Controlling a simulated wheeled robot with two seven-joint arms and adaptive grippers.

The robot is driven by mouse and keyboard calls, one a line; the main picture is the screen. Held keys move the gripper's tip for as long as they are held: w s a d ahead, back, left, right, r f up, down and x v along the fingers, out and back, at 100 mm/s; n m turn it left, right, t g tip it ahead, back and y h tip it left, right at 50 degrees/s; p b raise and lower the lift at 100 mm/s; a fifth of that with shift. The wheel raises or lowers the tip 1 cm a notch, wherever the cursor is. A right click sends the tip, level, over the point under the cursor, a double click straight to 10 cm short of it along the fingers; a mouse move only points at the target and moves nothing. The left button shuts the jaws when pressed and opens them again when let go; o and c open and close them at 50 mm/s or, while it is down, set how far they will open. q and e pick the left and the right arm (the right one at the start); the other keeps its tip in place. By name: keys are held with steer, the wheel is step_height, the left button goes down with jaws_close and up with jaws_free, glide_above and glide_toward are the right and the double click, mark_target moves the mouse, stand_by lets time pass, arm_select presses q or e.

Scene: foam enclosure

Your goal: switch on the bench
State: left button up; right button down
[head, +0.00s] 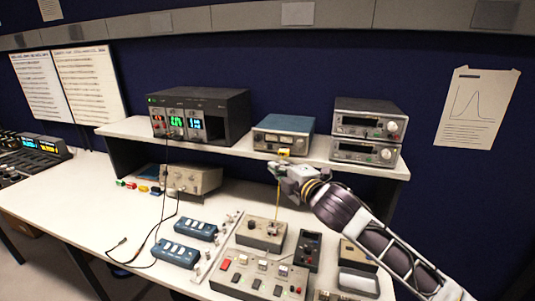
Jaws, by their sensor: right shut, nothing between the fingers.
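The bench (80,215) has a white top and a raised shelf (225,140). A grey control panel (262,262) lies at its front with a red switch (225,265), pale switches and a small green light. Behind it is a grey box (262,233) with knobs on top. My right gripper (284,156) is shut and empty, raised in front of the blue-topped instrument (284,133) at the shelf edge. I cannot tell whether it touches it. A thin yellow line runs from near the gripper down towards the grey box. My left gripper is out of view.
A black power supply (200,113) with lit displays and two stacked silver units (366,131) stand on the shelf. Blue switch boxes (175,253), a dark handheld meter (308,250) and loose cables crowd the front.

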mark_target(270, 147)
stand_by(0.4)
steer(key=shift+w+d+p+x, duration=0.2)
steer(key=shift+d+p+x, duration=0.25)
steer(key=shift+x, duration=1.7)
steer(key=shift+w+d+p+x, duration=0.2)
steer(key=shift+d+p+x, duration=0.25)
steer(key=shift+x, duration=1.65)
steer(key=shift+w+d+p+x, duration=0.25)
steer(key=shift+d+p+x, duration=0.15)
steer(key=shift+x, duration=1.75)
steer(key=shift+f, duration=0.15)
steer(key=shift+f, duration=0.1)
